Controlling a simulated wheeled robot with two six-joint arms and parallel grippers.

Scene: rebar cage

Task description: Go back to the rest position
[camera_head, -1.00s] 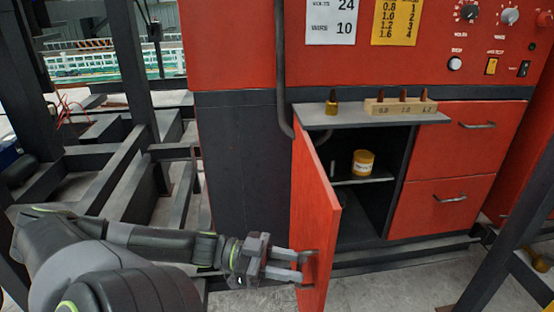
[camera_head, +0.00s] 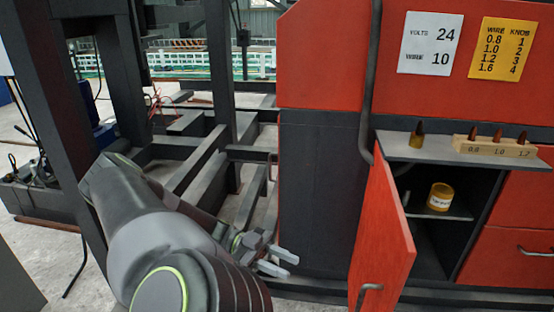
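My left gripper (camera_head: 278,262) is at the lower middle of the head view, left of the open red cabinet door (camera_head: 383,235). Its two fingers are apart with nothing between them. My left arm (camera_head: 165,240) is bent and fills the lower left of the view. My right gripper is not in view.
The cabinet holds a yellow jar (camera_head: 440,197) on its inner shelf. A grey ledge (camera_head: 432,150) above carries a wooden block (camera_head: 495,147) with several tips and a small brass piece (camera_head: 417,136). Dark steel frames (camera_head: 213,80) stand close on the left.

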